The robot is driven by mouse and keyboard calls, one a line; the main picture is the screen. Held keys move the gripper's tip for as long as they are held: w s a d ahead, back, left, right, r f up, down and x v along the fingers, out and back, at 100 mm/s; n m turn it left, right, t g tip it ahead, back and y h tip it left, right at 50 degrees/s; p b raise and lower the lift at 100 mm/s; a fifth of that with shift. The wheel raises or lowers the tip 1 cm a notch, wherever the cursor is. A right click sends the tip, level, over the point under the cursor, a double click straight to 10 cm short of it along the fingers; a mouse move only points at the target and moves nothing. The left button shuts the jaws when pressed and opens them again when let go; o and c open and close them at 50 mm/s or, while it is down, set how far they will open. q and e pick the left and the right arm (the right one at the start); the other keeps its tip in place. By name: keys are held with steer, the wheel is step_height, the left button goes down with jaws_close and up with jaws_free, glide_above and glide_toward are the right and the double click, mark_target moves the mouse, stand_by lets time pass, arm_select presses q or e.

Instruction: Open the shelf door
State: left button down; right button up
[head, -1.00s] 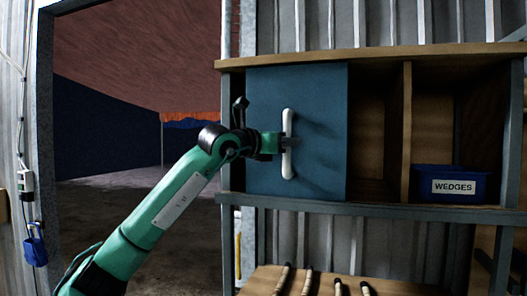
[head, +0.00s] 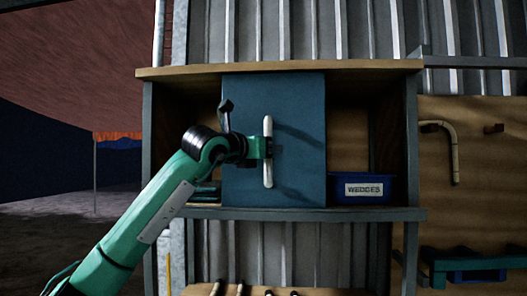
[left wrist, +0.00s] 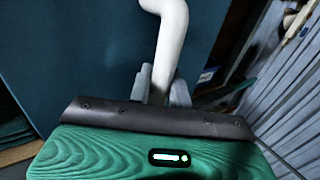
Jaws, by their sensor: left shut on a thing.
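The shelf door (head: 300,110) is a flat blue panel at the front of the wooden shelf (head: 280,68). It stands across the middle, with an open compartment (head: 185,115) showing to its left. A white vertical handle (head: 268,178) is on the door. My left gripper (head: 266,148) is shut on this handle at about mid-height. In the left wrist view, the grey fingertips (left wrist: 162,88) sit either side of the white handle (left wrist: 170,40), with the blue door (left wrist: 80,50) behind. My right gripper is not in view.
A blue bin labelled WEDGES (head: 362,190) stands right of the door. Some flat stacked items (head: 205,192) lie low in the left compartment, partly behind my arm. A bent cane (head: 452,140) hangs on a wooden board at the right. Cane ends show below the shelf.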

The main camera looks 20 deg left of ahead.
arm_select(q)
steer(key=c, duration=1.6)
jaws_free()
steer(key=shift+a, duration=0.1)
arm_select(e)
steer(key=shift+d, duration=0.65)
arm_select(q)
steer(key=shift+a, duration=0.1)
